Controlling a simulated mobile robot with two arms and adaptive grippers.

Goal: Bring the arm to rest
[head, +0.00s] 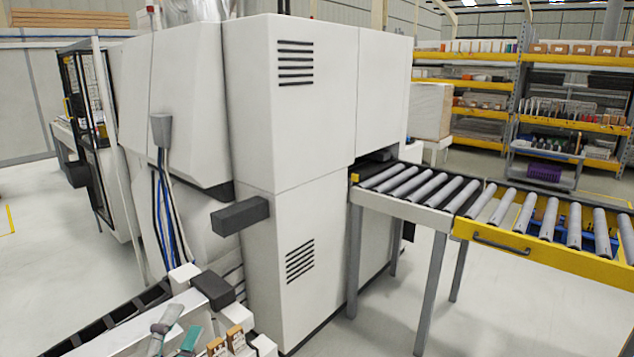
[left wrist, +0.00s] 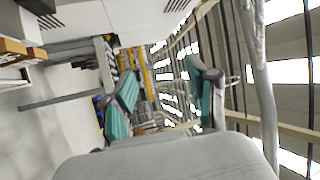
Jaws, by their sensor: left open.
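My left gripper (head: 180,328) shows at the bottom left of the head view, with grey fingers and teal pads. It is open, and nothing is visible between its fingers. It is beside the front of the large white machine (head: 312,140). In the left wrist view my left gripper (left wrist: 165,95) has its two teal-padded fingers spread wide apart, with shelves and the hall frame behind them. Most of my left arm is outside the head view. My right gripper and arm do not show in either view.
A roller conveyor (head: 420,213) with a yellow-sided section (head: 535,250) extends right from the machine. A dark grey box (head: 240,215) juts from the machine's front. Small wooden-coloured blocks (head: 235,338) are close to my left gripper. Shelving (head: 560,60) stands behind; the floor at bottom right looks clear.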

